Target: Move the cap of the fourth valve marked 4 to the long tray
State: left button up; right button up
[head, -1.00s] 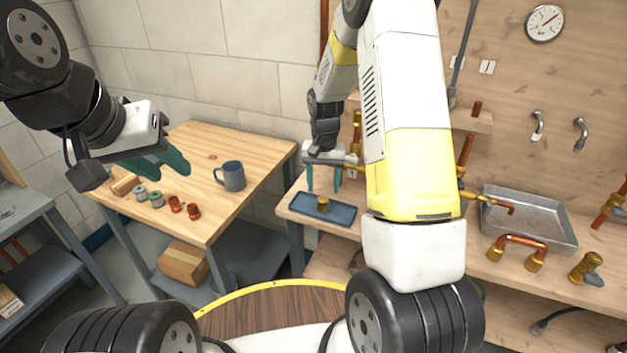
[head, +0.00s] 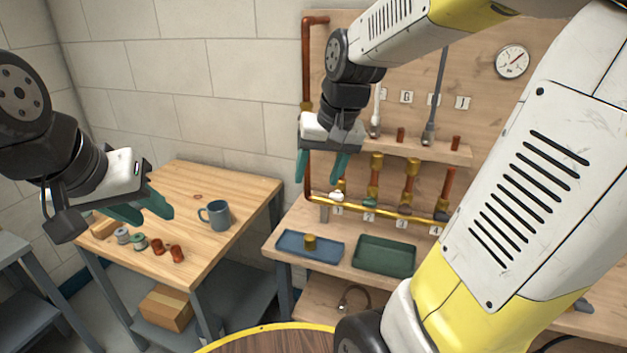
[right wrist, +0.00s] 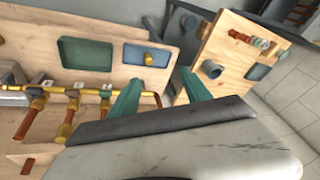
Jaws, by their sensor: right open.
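A brass cap (head: 310,242) stands upright in the long blue tray (head: 330,254). Both also show in the right wrist view, the cap (right wrist: 149,60) inside the tray (right wrist: 160,50). The fourth valve's riser (head: 447,188), above the mark 4 (head: 436,230), shows a bare copper top with no brass cap. My right gripper (head: 320,168) is open and empty, well above the blue tray and left of the risers. My left gripper (head: 148,210) is open and empty above the wooden side table.
A wider green tray (head: 384,256) sits right of the blue one. Valves 2 and 3 carry brass caps (head: 377,160). The side table holds a blue mug (head: 215,214), spools and copper fittings. My right arm blocks the bench's right part.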

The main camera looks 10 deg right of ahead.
jog(key=s+a+r+n+t, duration=0.1)
jog(key=s+r+t, duration=0.1)
jog(key=s, duration=0.8)
jog(key=shift+s+r+n+t+y, duration=0.3)
jog(key=shift+r+n, duration=0.1)
jog(key=shift+r, duration=0.15)
